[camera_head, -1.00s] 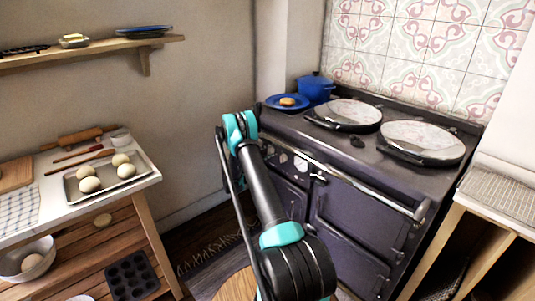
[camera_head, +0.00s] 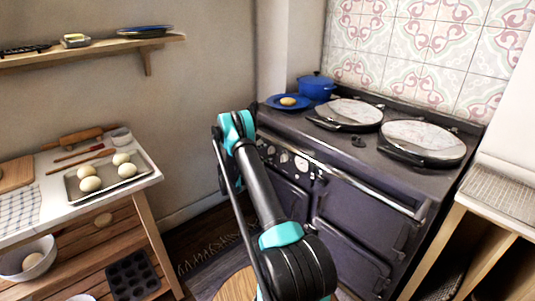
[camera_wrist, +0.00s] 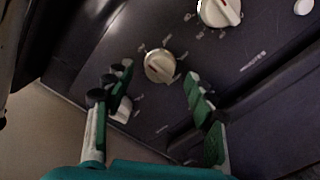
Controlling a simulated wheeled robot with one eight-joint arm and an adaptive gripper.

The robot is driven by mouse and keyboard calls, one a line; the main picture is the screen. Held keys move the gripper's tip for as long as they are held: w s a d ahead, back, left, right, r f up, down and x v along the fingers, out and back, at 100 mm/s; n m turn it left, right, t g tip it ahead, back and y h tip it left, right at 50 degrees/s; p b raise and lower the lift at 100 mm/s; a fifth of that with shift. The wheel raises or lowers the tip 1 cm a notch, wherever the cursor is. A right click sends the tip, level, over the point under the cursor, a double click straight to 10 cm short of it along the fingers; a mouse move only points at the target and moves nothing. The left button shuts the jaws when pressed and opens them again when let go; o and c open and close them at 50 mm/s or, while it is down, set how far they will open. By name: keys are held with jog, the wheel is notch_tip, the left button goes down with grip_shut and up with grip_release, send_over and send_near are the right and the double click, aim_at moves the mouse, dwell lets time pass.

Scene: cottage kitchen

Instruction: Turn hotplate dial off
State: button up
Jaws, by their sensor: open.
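The dark range cooker (camera_head: 345,200) has several pale round dials on its front panel. They show in the head view (camera_head: 301,164) just right of my arm. In the wrist view one dial (camera_wrist: 160,66) with a red mark lies between the fingertips of my gripper (camera_wrist: 157,79). The fingers are open, one on each side of it; I cannot tell if they touch it. A second dial (camera_wrist: 219,12) with a red mark is at the upper right. A third pale dial (camera_wrist: 122,110) is partly hidden behind the left finger. In the head view my arm hides the gripper.
A metal rail (camera_head: 350,178) runs along the cooker's front edge, close to the dials. A side table (camera_head: 148,182) with a tray stands left.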

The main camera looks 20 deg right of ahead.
jog(key=v, duration=0.9)
jog(key=shift+a, duration=0.25)
jog(key=shift+s, duration=0.1)
jog(key=shift+r, duration=0.15)
jog(key=s+r+m+g+y, duration=0.1)
jog(key=s+r+m+y, duration=0.25)
jog(key=s+r, duration=0.45)
jog(key=s+r+m+g+y, duration=0.15)
jog(key=s+r+y, duration=0.35)
jog(key=s, duration=0.5)
jog(key=s+a+f+m+y, duration=0.1)
jog(key=s+a+y, duration=0.3)
jog(key=s, duration=1)
jog(key=s+a+m+y, duration=0.4)
jog(key=s+a, duration=0.5)
jog(key=s, duration=0.6)
jog(key=shift+s+a+f, duration=0.15)
jog(key=shift+s+f, duration=0.05)
jog(key=shift+f, duration=0.2)
jog(key=shift+t+y, duration=0.25)
